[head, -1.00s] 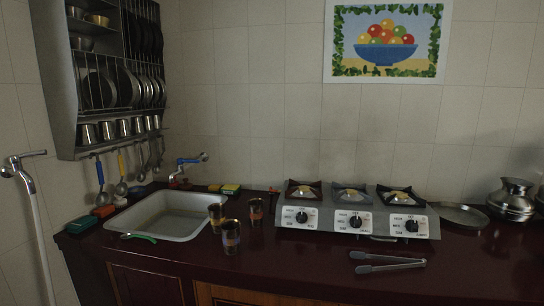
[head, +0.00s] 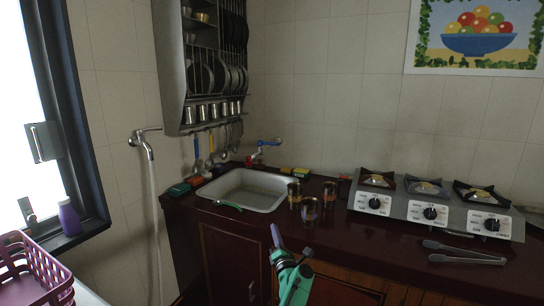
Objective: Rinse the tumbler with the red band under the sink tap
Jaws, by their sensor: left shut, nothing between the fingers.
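Three steel tumblers with coloured bands stand upright on the dark red counter, right of the sink (head: 233,190): one at the back left (head: 294,194), one in front (head: 309,213) and one at the back right (head: 329,194). The bands are small and dim; I cannot tell for sure which is red. The sink tap (head: 265,146), with a blue part, is on the wall behind the sink. My left gripper (head: 276,235) rises at the bottom centre, in front of the counter, shut and empty, apart from the tumblers. My right gripper is out of view.
A green-handled tool (head: 227,205) lies on the sink's front rim. A three-burner stove (head: 430,211) and tongs (head: 464,253) are to the right. A dish rack (head: 212,75) hangs above left. A second tap with a hose (head: 147,141), a purple basket (head: 35,275) and a bottle (head: 68,216) are left.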

